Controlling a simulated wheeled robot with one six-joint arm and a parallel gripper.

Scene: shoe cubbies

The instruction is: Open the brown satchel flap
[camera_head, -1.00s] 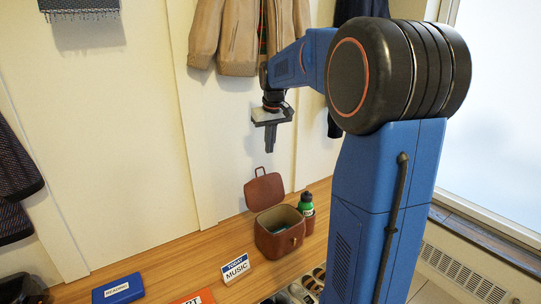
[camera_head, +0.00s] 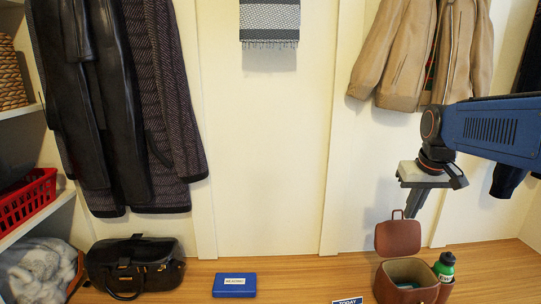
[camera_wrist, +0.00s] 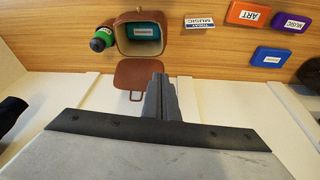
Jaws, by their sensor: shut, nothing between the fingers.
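The brown satchel (camera_head: 408,272) stands on the wooden bench at the lower right of the head view. Its flap (camera_head: 397,238) is open, standing up at the back with its handle on top. The wrist view also shows the satchel (camera_wrist: 119,38) and its raised flap (camera_wrist: 133,72). A teal labelled item (camera_wrist: 144,31) lies inside the open satchel. My gripper (camera_head: 412,212) is shut and empty, pointing down above the satchel near the flap's upper edge. In the wrist view its closed fingers (camera_wrist: 157,84) overlap the flap's right side; I cannot tell whether they touch it.
A white music card (camera_head: 348,301) and a blue box (camera_head: 234,285) lie to the left. A black bag (camera_head: 133,268) sits farther left. A tan jacket (camera_head: 420,60) hangs above.

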